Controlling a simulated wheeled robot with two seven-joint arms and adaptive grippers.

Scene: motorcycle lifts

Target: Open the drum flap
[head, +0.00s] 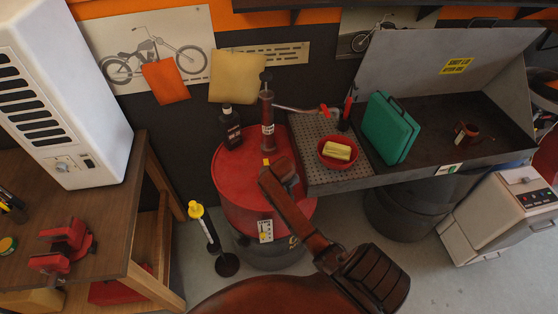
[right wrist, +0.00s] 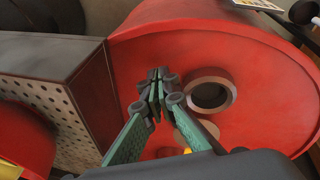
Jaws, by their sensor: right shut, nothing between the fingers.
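The red drum (head: 235,180) stands in the middle of the head view, with a hand pump (head: 267,120) upright at its back. My right gripper (head: 287,178) is over the drum's top. In the right wrist view my right gripper (right wrist: 155,95) is shut and empty, its tips beside a round opening with a pale ring (right wrist: 228,92) in the red lid (right wrist: 150,30). The opening's inside looks dark. A pale round piece and a small yellow piece show partly behind the fingers. I cannot tell which part is the flap, or whether the tips touch the lid. My left gripper is not in view.
A dark bottle (head: 230,128) stands on the drum. To its right a perforated tray (head: 310,145) holds a red bowl (head: 336,163), near a green case (head: 389,130). A yellow-topped post (head: 205,225) stands left of the drum. A workbench (head: 100,215) fills the left.

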